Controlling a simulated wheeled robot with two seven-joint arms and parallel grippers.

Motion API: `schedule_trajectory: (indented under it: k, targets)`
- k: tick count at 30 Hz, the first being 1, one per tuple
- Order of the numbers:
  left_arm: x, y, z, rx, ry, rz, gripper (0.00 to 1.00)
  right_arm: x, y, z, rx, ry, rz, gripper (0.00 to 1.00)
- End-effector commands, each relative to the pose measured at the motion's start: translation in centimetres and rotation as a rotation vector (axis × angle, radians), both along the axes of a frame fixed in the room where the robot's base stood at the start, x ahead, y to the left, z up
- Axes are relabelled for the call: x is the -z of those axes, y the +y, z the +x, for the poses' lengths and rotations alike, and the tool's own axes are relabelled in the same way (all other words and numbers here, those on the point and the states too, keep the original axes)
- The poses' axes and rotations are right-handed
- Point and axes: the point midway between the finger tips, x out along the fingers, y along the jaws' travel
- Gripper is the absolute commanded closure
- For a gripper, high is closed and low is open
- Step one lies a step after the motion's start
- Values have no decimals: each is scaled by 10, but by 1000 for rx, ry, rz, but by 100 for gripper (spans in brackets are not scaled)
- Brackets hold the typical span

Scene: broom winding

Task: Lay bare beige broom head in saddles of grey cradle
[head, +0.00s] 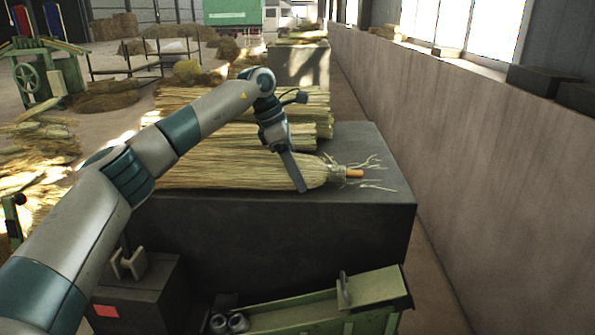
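A bare beige broom head (235,172) lies lengthwise on the dark block table, its bristles to the left. Its bound neck, with an orange end (355,173) and loose straws, points right. My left gripper (298,178) reaches down over the broom head close to its neck. It is seen edge-on, so I cannot tell whether it is open or touching the straw. A small pale grey piece with upright plates (128,263) stands on a lower dark block at left front; it may be part of the grey cradle. My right gripper is not in view.
More straw bundles (318,132) lie behind on the dark table (290,225). A green machine (315,312) with a grey upright prong stands below the table's front. A long wall (480,150) runs along the right. Loose straw covers the floor at left.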

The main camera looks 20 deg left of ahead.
Motion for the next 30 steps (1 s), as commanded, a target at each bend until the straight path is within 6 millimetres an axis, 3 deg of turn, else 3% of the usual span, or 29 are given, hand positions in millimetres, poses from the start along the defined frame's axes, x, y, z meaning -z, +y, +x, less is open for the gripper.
schedule_trajectory:
  k: [1, 3, 16, 25, 30]
  targets:
    - [0, 0, 0, 0, 0, 0, 31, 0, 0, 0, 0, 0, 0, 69]
    - [0, 0, 0, 0, 0, 1, 22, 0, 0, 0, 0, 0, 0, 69]
    - [1, 0, 0, 0, -1, 0, 22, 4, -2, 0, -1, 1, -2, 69]
    - [-29, 11, 0, -1, -3, 0, 22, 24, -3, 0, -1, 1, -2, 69]
    - [-60, 20, 1, -2, -4, -1, 22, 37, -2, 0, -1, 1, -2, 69]
